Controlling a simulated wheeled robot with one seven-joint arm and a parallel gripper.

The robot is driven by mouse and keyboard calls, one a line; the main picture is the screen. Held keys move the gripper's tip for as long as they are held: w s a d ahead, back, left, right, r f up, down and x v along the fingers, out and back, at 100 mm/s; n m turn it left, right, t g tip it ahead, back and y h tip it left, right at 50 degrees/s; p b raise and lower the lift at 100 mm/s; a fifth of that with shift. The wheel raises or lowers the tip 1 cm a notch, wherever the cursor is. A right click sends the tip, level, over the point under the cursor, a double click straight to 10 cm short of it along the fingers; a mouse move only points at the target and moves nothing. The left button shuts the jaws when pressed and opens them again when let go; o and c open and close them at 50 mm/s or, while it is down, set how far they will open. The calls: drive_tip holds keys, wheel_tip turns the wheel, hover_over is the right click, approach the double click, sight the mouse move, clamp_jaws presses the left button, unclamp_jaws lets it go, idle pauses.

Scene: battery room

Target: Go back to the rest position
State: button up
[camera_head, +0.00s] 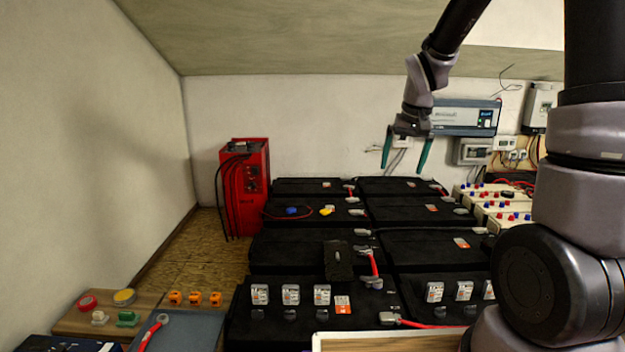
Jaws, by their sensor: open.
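My gripper (405,158) hangs in the air at the upper right of the picture, above and in front of the far rows of black batteries (405,210). Its two green fingers point down and stand wide apart, with nothing between them. My arm comes down from the top right, and its thick grey and black links cover much of the right side. The gripper appears clear of the batteries. What lies behind my arm links at the right is hidden.
A red charger (248,185) with black cables stands at the back left. An inverter (465,117) hangs on the back wall. Front left, a wooden board (75,322) holds tape rolls and small coloured parts. A red cable (374,265) joins battery terminals. Floor (190,250) is clear at left.

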drive_tip(key=s+d+r+m+t, duration=0.1)
drive_tip(key=s+r+t, duration=0.1)
drive_tip(key=s+r, duration=0.5)
drive_tip(key=s+r+m+t+y, duration=0.1)
drive_tip(key=s+r+t, duration=0.1)
drive_tip(key=s+r, duration=0.6)
drive_tip(key=s, duration=0.6)
drive_tip(key=shift+s+d, duration=0.3)
drive_tip(key=shift+d, duration=0.05)
drive_tip(key=shift+c, duration=0.3)
